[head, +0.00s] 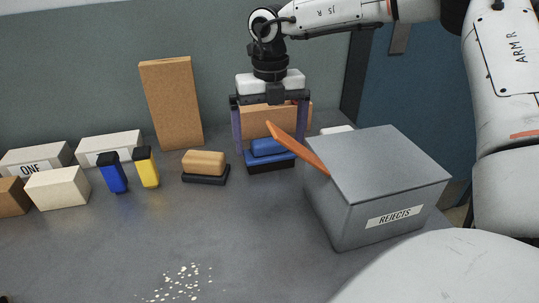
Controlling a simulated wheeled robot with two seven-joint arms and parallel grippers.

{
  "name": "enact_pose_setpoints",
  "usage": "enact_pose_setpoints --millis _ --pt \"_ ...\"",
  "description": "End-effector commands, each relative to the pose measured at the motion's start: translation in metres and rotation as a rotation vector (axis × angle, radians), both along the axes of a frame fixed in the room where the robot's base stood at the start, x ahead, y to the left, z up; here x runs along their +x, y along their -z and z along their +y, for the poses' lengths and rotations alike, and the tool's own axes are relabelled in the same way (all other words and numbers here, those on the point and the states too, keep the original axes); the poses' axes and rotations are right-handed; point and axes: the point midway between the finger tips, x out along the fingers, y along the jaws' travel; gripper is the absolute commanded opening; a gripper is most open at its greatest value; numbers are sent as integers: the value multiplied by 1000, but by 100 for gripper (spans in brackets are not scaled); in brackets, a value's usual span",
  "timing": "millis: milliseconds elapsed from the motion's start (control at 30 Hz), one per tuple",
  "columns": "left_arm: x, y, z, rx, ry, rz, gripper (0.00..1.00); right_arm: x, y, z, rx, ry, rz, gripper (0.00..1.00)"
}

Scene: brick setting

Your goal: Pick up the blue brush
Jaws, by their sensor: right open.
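The blue brush (268,158) sits on the grey table at the back, left of the grey box. It has a blue body over a dark base. My right gripper (271,143) points down over it, open, with its two purple fingers apart to the left and right of the brush. The lower part of the right finger is partly hidden near the orange-brown strip. I cannot tell whether the fingers touch the brush. My left gripper is not in view.
The grey REJECTS box (342,216) stands close by on the right, with an orange-brown strip (297,148) at its edge. Pale crumbs (176,284) lie in front.

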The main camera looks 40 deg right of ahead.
Motion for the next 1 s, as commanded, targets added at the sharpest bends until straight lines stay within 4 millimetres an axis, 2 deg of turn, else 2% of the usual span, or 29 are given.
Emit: enact_pose_setpoints --millis 33,133,400,600,867,1000 --pt "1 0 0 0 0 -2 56 0 8 0 0 -1 1 100" --pt "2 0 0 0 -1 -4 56 0 17 0 0 0 0 100" --pt "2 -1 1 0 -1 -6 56 0 20 0 -1 0 -2 100" --pt "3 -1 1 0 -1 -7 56 0 20 0 -1 0 -2 67" --pt "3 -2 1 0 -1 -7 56 1 16 0 -1 0 -4 67" --pt "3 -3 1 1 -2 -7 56 2 -3 0 -3 -1 -7 67"
